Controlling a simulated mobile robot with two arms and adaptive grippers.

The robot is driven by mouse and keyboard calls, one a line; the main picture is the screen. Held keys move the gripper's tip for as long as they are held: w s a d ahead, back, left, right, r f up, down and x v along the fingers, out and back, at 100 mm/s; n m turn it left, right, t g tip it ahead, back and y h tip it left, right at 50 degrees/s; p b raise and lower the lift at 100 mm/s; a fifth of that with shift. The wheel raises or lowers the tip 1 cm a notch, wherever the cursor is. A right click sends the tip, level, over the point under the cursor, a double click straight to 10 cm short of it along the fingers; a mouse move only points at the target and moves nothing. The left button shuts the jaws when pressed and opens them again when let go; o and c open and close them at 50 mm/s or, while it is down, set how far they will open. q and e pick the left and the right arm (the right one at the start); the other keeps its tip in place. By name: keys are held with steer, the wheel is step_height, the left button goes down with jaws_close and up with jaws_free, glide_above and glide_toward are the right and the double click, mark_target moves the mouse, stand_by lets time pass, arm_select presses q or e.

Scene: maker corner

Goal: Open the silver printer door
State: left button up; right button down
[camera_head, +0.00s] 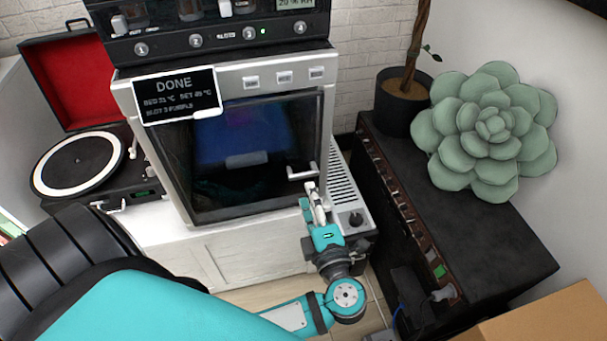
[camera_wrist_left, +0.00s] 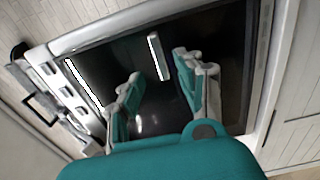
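The silver printer (camera_head: 125,97) stands at the back centre, with a dark glass door (camera_head: 243,190) that looks closed. A small pale handle (camera_head: 303,173) sticks out near the door's right edge. My left gripper (camera_head: 312,203) is just below the handle and seems apart from it. In the left wrist view my two fingers (camera_wrist_left: 163,95) are spread, with nothing between their tips. The dark door glass (camera_wrist_left: 163,85) fills the view behind them. A pale bar (camera_wrist_left: 159,57) shows beyond the fingers; I cannot tell if it is the handle. My right gripper is not visible.
A record player (camera_head: 82,163) with an open red lid stands left. Right of the printer is a black cabinet (camera_head: 480,245) bearing a potted plant (camera_head: 402,100) and a large green succulent (camera_head: 490,130). A cardboard box (camera_head: 550,318) is at lower right.

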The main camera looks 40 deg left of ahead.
mark_target(304, 177)
arm_select(q)
steer(key=x, duration=0.6)
steer(key=shift+w+a, duration=0.35)
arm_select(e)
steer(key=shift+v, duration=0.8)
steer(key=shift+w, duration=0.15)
arm_select(q)
jaws_close()
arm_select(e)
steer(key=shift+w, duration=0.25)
